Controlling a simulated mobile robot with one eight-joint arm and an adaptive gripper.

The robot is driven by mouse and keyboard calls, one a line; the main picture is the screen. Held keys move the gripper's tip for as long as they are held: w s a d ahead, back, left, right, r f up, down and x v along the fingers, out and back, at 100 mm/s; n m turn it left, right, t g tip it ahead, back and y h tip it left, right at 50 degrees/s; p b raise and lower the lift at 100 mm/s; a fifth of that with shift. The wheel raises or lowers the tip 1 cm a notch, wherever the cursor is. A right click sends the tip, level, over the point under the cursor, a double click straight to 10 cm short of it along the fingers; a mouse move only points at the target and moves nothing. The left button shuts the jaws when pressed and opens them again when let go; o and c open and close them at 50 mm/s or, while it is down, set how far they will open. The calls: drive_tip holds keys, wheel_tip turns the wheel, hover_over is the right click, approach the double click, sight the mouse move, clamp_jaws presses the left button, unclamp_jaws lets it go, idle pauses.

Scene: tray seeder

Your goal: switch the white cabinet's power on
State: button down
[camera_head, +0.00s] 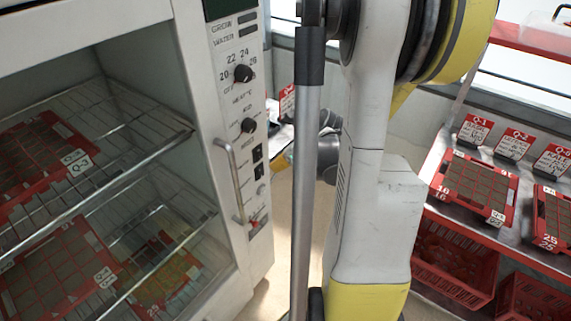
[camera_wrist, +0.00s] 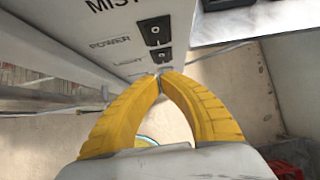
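The white cabinet (camera_head: 205,110) stands at the left in the head view, its control panel facing right. Two black rocker switches show on the panel. In the wrist view the upper one, the power switch (camera_wrist: 157,30), is beside the word POWER, and the lower one, the light switch (camera_wrist: 161,55), is beside LIGHT. I cannot tell which way either is set. My gripper (camera_wrist: 161,76) has its yellow fingertips together, with nothing seen between them, just below the light switch in the picture. I cannot tell if they touch the panel. My arm hides most of the gripper in the head view.
Red seed trays (camera_head: 52,265) lie on wire racks inside the cabinet. A shelf (camera_head: 480,228) with red trays and label cards stands at the right.

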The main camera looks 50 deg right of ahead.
sight(259, 160)
drive_tip(key=shift+w+a+f+b, duration=0.1)
drive_tip(key=shift+w+f+b, duration=0.15)
drive_tip(key=shift+w, duration=0.55)
drive_tip(key=shift+w+a+f+b, duration=0.1)
drive_tip(key=shift+w+f+b, duration=0.15)
drive_tip(key=shift+w, duration=0.55)
drive_tip(key=shift+w+f+b, duration=0.15)
drive_tip(key=shift+w+f, duration=0.15)
drive_tip(key=shift+w, duration=0.5)
drive_tip(key=shift+w+f+b, duration=0.35)
drive_tip(key=shift+w+b, duration=0.1)
drive_tip(key=shift+w, duration=0.1)
drive_tip(key=shift+r, duration=0.2)
drive_tip(key=shift+r+p, duration=0.75)
drive_tip(key=shift+s, duration=0.15)
